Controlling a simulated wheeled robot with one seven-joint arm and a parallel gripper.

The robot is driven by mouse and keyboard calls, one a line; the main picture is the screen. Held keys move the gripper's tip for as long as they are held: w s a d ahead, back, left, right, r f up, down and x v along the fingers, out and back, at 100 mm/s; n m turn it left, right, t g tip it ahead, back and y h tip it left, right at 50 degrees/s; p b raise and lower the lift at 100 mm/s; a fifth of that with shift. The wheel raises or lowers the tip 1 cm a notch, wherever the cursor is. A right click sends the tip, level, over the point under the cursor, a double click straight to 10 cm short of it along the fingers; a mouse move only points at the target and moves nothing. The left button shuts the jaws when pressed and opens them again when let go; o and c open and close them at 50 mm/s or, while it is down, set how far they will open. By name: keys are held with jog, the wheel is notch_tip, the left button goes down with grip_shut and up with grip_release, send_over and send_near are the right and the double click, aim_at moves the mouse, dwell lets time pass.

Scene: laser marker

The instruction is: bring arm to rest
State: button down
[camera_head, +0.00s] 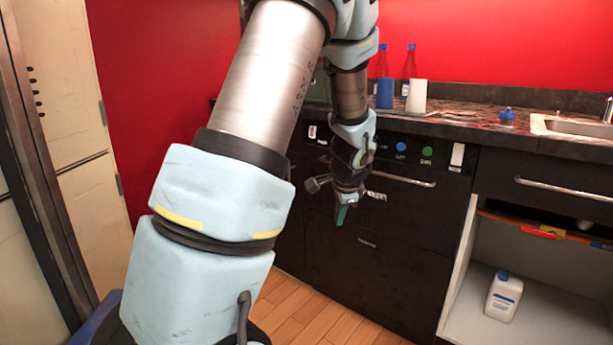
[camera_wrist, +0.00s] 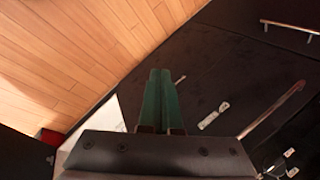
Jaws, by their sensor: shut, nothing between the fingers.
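My gripper (camera_head: 341,214) hangs pointing down in front of the dark cabinet fronts, below the counter edge, in the head view. In the wrist view its two green fingers (camera_wrist: 158,100) lie side by side, shut, with nothing between them. My arm rises from the lower left, bends at the top and comes down to the gripper. The arm hides part of the cabinets and counter behind it.
Drawer handles (camera_head: 403,179) stick out near my gripper. A white jug (camera_head: 503,297) stands in the open lower cabinet. The wooden floor (camera_wrist: 70,55) is clear.

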jog(key=s+a+r+n+g, duration=0.2)
jog(key=s+a+n+g, duration=0.1)
jog(key=s+a+n, duration=1.35)
notch_tip(320, 180, up, 22)
jog(key=s+d+m+p, duration=0.1)
jog(key=p, duration=2.1)
jog(key=shift+s+d+r+m+h, duration=0.15)
jog(key=shift+s+r+m+h, duration=0.1)
jog(key=shift+s+m+h, duration=0.1)
